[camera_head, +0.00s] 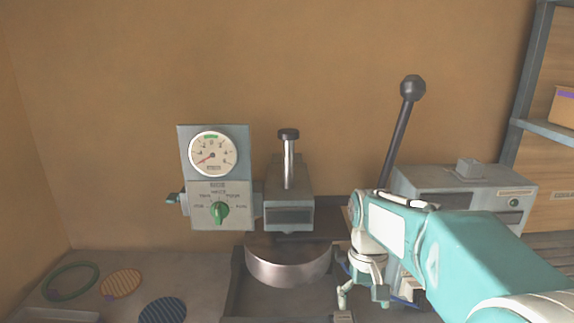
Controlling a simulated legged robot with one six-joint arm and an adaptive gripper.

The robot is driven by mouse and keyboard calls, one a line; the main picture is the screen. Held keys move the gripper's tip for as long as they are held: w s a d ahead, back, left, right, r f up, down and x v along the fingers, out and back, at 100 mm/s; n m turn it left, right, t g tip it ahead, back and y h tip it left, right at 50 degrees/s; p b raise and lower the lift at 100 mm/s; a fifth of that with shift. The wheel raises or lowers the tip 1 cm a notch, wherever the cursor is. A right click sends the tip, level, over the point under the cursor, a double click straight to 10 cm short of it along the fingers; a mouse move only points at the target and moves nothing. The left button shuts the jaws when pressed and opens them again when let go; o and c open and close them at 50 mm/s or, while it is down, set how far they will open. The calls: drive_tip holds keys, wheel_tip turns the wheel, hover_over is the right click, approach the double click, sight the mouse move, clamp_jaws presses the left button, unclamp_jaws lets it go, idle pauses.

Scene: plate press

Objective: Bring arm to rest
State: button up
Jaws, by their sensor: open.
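My teal and white arm reaches in from the lower right of the head view. My gripper (362,294) hangs down at its end, in front of the press's right side, with its fingers apart. I see nothing between the fingers, though the arm partly covers this area. The press has a dial gauge (213,155), a green selector knob (219,212), a column with a dark cap (289,150) and a round metal plate (288,262) below. A long lever with a black ball knob (412,88) stands up, tilted to the right.
A grey box unit (465,196) stands right of the lever, partly behind my arm. A shelf rack (545,130) is at the far right. A green ring (70,281), an orange disc (121,284) and a dark blue striped disc (162,311) lie on the left surface.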

drive_tip(key=s+r+t, duration=0.3)
drive_tip(key=s+t, duration=0.4)
drive_tip(key=s, duration=0.8)
drive_tip(key=shift+s+t, duration=0.4)
